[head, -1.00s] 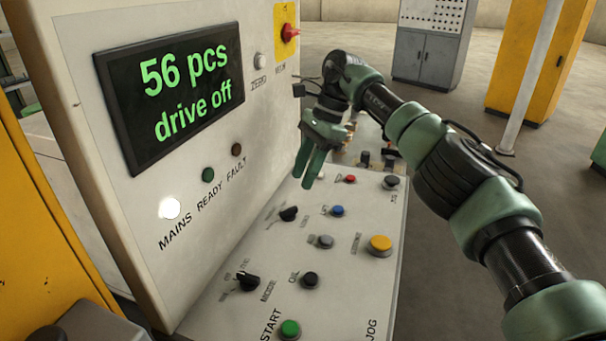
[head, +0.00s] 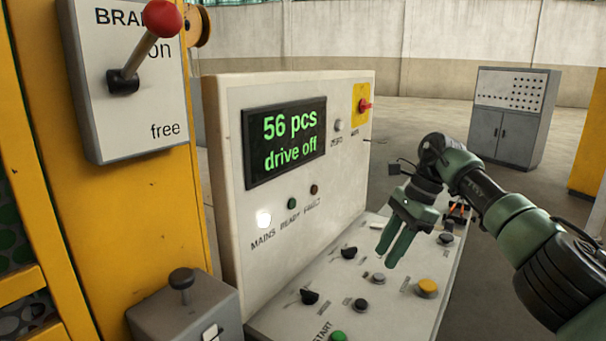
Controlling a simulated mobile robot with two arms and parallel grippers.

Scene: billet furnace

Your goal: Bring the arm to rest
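My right arm reaches in from the right, and its green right gripper (head: 386,258) points down over the sloping control desk (head: 315,320). Its two fingers stand a little apart with nothing between them. It hovers near the desk's knobs; I cannot tell its exact height above them. My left gripper is out of view. The display (head: 284,140) on the upright panel (head: 226,175) reads "56 pcs, drive off". The white MAINS lamp (head: 264,219) is lit; the READY (head: 292,203) and FAULT (head: 314,189) lamps are dark.
A brake lever with a red knob (head: 162,18) stands on a yellow post (head: 140,215) at the left. A grey box (head: 183,312) is below it. The desk carries a yellow button (head: 427,287) and a green START button (head: 338,336). A grey cabinet (head: 508,115) stands behind on open floor.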

